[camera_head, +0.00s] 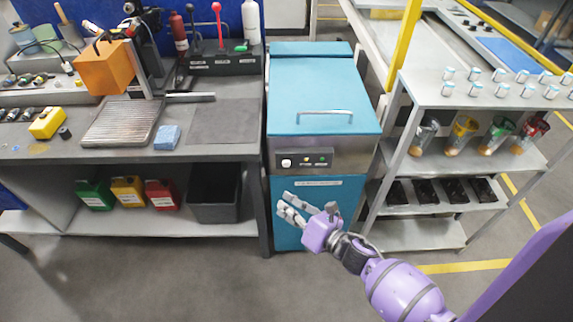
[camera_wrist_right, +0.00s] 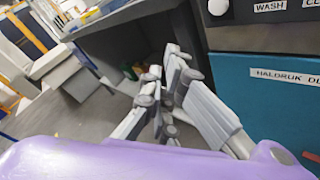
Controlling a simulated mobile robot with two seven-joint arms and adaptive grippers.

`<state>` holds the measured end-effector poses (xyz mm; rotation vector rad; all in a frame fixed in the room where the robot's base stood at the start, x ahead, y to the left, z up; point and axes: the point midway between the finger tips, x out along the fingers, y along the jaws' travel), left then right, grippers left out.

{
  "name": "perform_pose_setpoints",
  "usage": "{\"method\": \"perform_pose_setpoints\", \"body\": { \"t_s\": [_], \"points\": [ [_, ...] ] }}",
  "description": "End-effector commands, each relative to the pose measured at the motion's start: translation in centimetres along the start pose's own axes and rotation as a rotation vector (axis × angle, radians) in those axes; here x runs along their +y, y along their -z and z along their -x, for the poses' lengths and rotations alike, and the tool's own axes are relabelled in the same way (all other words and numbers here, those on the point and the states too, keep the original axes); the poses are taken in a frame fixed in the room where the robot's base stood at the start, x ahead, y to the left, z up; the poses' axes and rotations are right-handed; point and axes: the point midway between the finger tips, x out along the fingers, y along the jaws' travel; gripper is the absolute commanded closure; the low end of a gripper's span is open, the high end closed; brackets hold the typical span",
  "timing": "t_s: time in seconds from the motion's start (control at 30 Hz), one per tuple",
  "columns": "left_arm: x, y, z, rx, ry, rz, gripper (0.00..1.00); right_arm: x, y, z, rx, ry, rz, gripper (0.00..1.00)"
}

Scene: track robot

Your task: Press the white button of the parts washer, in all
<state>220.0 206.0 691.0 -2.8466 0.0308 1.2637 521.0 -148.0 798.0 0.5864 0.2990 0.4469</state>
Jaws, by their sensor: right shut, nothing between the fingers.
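The parts washer (camera_head: 322,85) is a teal cabinet with a closed lid and a silver handle, in the middle of the head view. Its dark control panel (camera_head: 305,159) carries a round white button (camera_head: 286,163) at the left end. The button also shows at the top edge of the right wrist view (camera_wrist_right: 218,6), beside a WASH label. My right gripper (camera_head: 285,207) is shut and empty. It is in front of the teal lower door, below the button and apart from it in the head view. My left gripper is not in view.
A grey workbench (camera_head: 222,120) stands left of the washer, with a black bin (camera_head: 213,195) and several coloured canisters on its lower shelf. A metal shelf rack (camera_head: 420,165) with cups stands right. The floor in front of the washer is clear.

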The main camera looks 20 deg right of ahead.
Motion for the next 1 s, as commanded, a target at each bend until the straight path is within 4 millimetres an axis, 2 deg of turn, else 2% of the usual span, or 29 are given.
{"method": "perform_pose_setpoints", "body": {
  "t_s": [0.33,0.67,1.0],
  "points": [
    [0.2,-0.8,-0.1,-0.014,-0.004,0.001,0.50,-0.4,-0.3,-0.5,0.000,0.001,-0.002,1.00],
    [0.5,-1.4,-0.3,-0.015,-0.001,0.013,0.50,-2.8,-2.5,-3.6,0.002,0.001,-0.003,1.00],
    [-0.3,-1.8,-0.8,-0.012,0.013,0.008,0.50,-4.5,-4.1,-5.8,0.001,0.002,-0.004,1.00]
  ]
}}
